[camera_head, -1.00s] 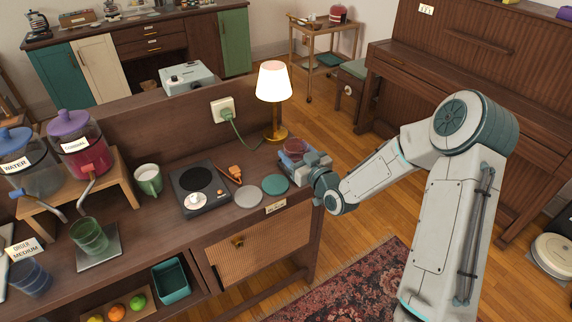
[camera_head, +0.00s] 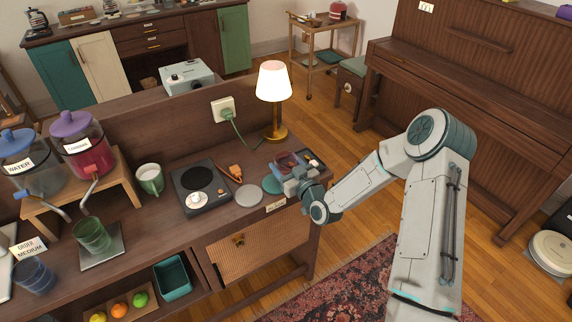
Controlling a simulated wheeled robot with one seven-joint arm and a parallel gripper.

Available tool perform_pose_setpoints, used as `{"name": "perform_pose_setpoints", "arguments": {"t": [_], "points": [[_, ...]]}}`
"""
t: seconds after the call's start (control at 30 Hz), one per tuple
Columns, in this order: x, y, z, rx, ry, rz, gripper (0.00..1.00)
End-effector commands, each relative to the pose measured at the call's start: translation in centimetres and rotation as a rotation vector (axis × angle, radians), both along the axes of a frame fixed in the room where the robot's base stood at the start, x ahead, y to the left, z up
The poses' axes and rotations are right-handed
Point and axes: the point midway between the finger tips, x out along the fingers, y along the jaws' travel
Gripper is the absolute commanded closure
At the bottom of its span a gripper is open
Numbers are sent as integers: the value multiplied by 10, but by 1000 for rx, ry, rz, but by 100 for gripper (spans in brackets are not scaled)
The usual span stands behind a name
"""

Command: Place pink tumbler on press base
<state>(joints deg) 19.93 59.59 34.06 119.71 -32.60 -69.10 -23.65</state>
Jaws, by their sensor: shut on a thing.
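A pinkish-red, see-through tumbler (camera_head: 286,158) is at the right end of the wooden counter. My gripper (camera_head: 290,173) is shut on it from the front right and hides its lower part. I cannot tell whether the tumbler touches the surface. A dark, flat rectangular unit (camera_head: 315,158) with a small pale part lies just right of the tumbler, partly behind my gripper. It may be the press base, but it is too small and covered to be sure.
A teal disc (camera_head: 271,185) and a grey disc (camera_head: 249,197) lie left of my gripper. A cable runs behind.

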Motion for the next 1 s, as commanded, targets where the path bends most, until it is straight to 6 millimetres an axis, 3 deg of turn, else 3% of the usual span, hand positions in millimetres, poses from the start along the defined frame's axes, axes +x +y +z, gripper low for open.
{"name": "perform_pose_setpoints", "arguments": {"t": [0.13,0.17,0.23,0.63,1.0], "points": [[0,0,-3,1,-1,0,70],[0,0,-3,0,0,0,35],[0,0,-2,1,1,0,18],[0,0,3,1,1,-1,18],[-58,-40,-3,-2,2,-2,18]]}}
